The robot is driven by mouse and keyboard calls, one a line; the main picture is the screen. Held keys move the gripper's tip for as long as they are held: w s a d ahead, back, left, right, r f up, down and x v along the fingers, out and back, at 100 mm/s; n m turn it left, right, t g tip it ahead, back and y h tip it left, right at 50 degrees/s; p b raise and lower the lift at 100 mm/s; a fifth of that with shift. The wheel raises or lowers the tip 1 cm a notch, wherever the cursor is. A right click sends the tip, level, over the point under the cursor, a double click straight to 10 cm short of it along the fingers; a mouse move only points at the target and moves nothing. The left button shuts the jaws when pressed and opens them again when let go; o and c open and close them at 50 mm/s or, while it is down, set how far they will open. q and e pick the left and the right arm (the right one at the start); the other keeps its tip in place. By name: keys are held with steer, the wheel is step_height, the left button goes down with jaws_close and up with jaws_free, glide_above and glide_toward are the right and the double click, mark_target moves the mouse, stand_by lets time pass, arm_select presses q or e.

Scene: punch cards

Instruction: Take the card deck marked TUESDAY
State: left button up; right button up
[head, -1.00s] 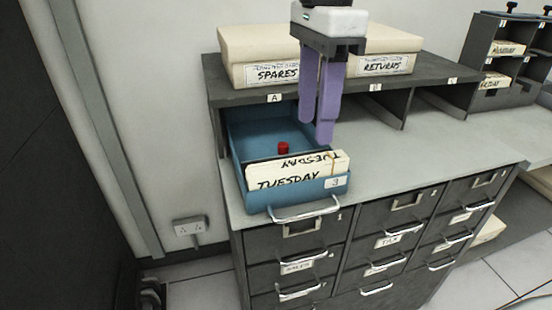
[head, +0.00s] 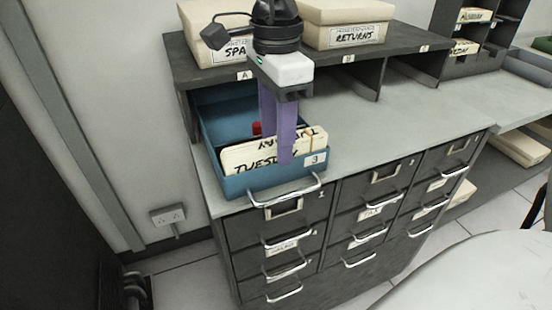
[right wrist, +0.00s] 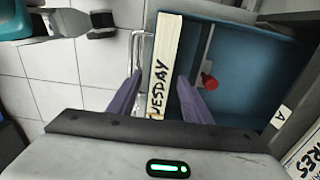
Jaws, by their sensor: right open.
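The cream card deck marked TUESDAY (head: 240,160) stands at the front of a blue drawer tray (head: 232,186), which sits in bay A and juts over the cabinet top. My right gripper (head: 276,154) points down over the deck with purple fingers, open. One finger hides part of the deck's front face; the other is behind it. In the right wrist view, the deck's top edge (right wrist: 165,65) lies between the two fingertips (right wrist: 159,78), with gaps showing. Contact cannot be told. My left gripper is not in view.
A red knob (right wrist: 210,82) stands in the tray behind the deck. Boxes marked SPARES (head: 212,45) and RETURNS (head: 350,32) sit on the shelf above. The grey cabinet top (head: 400,120) to the right is clear.

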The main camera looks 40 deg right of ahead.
steer(key=shift+f, duration=0.1)
steer(key=shift+c, duration=0.2)
jaws_close()
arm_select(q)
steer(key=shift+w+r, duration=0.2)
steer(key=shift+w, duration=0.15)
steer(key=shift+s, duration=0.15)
